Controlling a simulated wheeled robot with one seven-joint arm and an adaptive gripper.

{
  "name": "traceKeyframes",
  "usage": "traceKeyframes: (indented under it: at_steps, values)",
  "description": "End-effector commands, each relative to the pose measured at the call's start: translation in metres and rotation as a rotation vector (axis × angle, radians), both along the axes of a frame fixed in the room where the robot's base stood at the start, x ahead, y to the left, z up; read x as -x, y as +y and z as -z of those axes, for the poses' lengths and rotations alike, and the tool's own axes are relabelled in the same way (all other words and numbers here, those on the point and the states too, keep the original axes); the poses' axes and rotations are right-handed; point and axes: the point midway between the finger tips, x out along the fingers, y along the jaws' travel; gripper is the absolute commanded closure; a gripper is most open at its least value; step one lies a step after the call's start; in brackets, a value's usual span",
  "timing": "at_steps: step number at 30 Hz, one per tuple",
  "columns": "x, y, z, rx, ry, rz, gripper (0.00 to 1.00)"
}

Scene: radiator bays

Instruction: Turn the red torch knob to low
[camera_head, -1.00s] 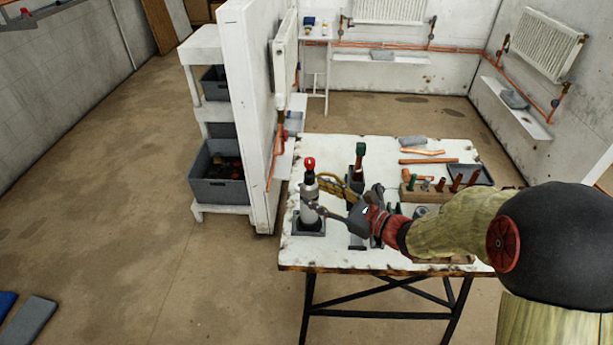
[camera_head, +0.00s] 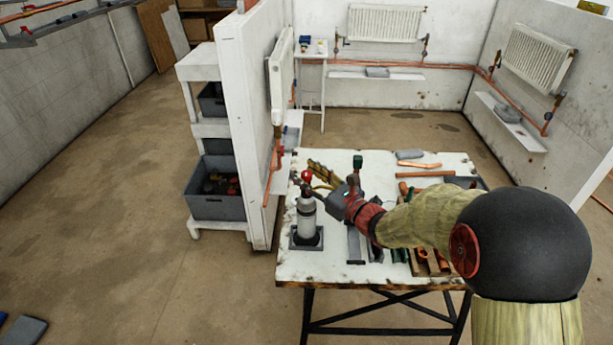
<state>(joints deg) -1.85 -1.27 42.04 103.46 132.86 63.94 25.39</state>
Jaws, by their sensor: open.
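The torch (camera_head: 306,217) is a grey-white cylinder standing upright in a dark square base (camera_head: 306,240) at the table's left front. Its red knob (camera_head: 306,176) is on top. My gripper (camera_head: 316,187) is open, just right of the torch's upper part, with its fingers pointing left toward the knob. I cannot tell whether a finger touches the knob or the torch neck. The knob's setting marks are too small to read.
The worn white table (camera_head: 340,268) also holds yellow-handled tools (camera_head: 322,172), a green-topped item (camera_head: 357,161), copper pipes (camera_head: 425,174) and a wooden rack (camera_head: 430,262). A white partition (camera_head: 243,130) stands left of the table. The brown floor at left is mostly open.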

Motion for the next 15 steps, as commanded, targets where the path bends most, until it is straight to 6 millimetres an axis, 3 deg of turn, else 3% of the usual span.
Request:
traceKeyframes:
  at_steps: [6,15]
  values:
    - [-0.0004,0.0003,-0.0002,0.000,0.000,0.000,0.59]
    - [-0.0002,0.0002,0.0000,0.000,0.000,0.000,0.75]
